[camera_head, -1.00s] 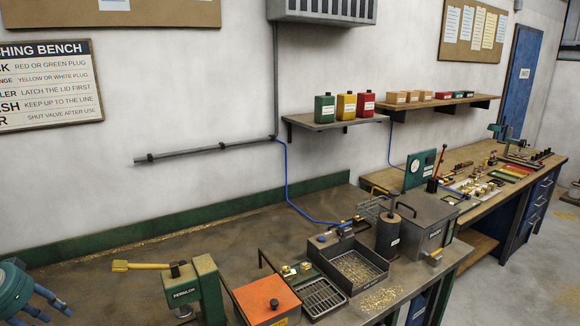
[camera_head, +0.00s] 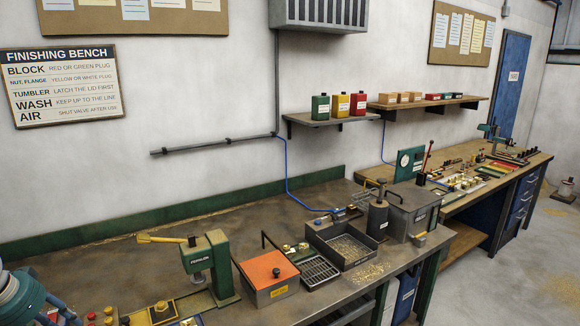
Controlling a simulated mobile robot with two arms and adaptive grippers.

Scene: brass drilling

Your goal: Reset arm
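A teal rounded part with blue-grey tubes, which looks like part of my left arm, shows at the lower left edge. No gripper fingertips can be made out. My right arm and gripper are out of view. The arm part is over the near left of the long workbench (camera_head: 85,266), left of the green press with a yellow lever (camera_head: 210,262).
An orange-topped box (camera_head: 268,275), an open dark tray (camera_head: 342,246), a black cylinder (camera_head: 378,220) and a grey lidded box (camera_head: 412,212) stand on the bench. Small brass parts (camera_head: 160,309) lie at its front left.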

